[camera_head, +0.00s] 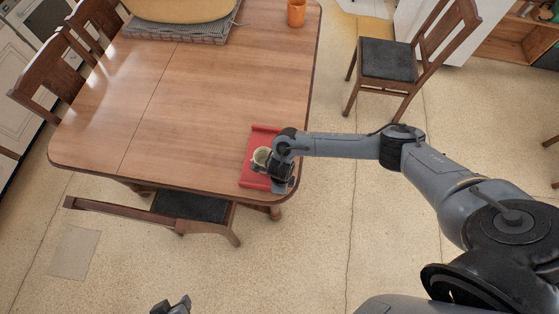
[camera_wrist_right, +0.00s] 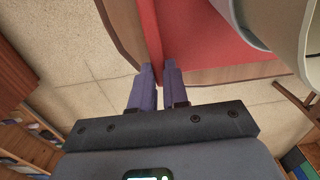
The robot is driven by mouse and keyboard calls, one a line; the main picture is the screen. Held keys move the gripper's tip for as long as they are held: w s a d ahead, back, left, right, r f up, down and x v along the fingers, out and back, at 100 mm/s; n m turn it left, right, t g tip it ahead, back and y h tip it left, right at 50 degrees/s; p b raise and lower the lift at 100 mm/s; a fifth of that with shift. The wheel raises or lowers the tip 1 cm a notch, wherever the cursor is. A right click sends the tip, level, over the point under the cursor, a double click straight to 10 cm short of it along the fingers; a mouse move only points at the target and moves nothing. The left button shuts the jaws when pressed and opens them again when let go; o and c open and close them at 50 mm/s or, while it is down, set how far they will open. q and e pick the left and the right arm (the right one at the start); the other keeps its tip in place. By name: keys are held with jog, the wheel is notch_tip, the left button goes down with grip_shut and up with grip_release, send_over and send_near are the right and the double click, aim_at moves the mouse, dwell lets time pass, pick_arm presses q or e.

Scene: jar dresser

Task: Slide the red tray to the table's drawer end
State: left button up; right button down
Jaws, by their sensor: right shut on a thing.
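The red tray (camera_head: 264,132) lies on the wooden table (camera_head: 200,110) near its front right corner. A pale cup (camera_head: 261,154) stands on it, and its pale curved wall fills the upper right of the right wrist view (camera_wrist_right: 292,30). My right gripper (camera_wrist_right: 157,84) is shut on the tray's raised red rim (camera_wrist_right: 149,35), one finger on each side. In the head view my right wrist covers part of the tray's right side and the fingertips. My left gripper (camera_head: 172,305) shows only at the bottom edge, away from the table; its opening is unclear.
A grey woven mat (camera_head: 180,36) with a large tan object (camera_head: 180,8) lies at the table's far end, beside an orange cup (camera_head: 296,12). Chairs stand around the table, one at the near edge (camera_head: 190,206). The table's middle is clear.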

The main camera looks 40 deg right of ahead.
pick_arm(q)
jog(key=shift+s+a, duration=0.15)
jog(key=shift+a, duration=0.15)
pick_arm(e)
jog(key=shift+s+a, duration=0.15)
jog(key=c, duration=1.1)
grip_release()
jog(key=shift+o, duration=0.2)
pick_arm(q)
jog(key=shift+d, duration=0.1)
pick_arm(e)
jog(key=shift+r, duration=0.6)
pick_arm(q)
notch_tip(320, 180, up, 2)
jog(key=shift+p, duration=1)
pick_arm(e)
notch_tip(320, 180, up, 10)
jog(key=shift+f, duration=0.2)
